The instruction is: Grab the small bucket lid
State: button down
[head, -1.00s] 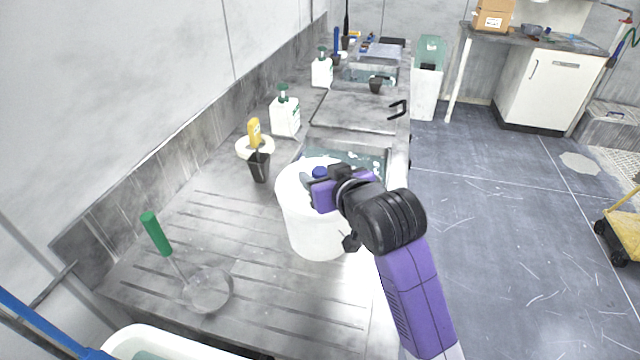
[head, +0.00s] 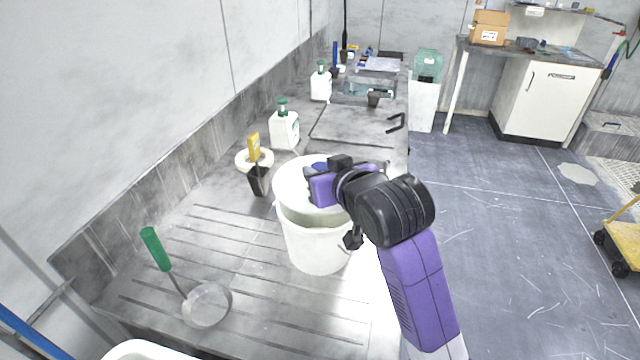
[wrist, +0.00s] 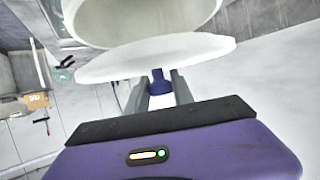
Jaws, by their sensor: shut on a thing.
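The small bucket lid (head: 290,192) is a white disc with a blue knob, raised above the white bucket (head: 312,245) so the bucket's rim shows beneath it. My gripper (head: 317,180) is shut on the lid's knob, partly hidden in the head view by its own purple body. In the wrist view the grey fingers of my gripper (wrist: 161,90) close on the blue knob under the lid (wrist: 150,58). The open bucket (wrist: 145,20) shows beyond the lid, with a gap on one side. The bucket stands upright on the ribbed counter.
A green-handled strainer or pan (head: 207,304) lies on the counter at front left. A black cup (head: 257,180), a yellow-topped item (head: 254,148) and a white pump bottle (head: 284,130) stand behind the bucket on the left. Open floor (head: 500,240) lies to the right.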

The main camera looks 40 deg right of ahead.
aim_at(320, 167)
notch_tip(320, 167, up, 15)
jog(key=p, duration=0.1)
dwell(0.3)
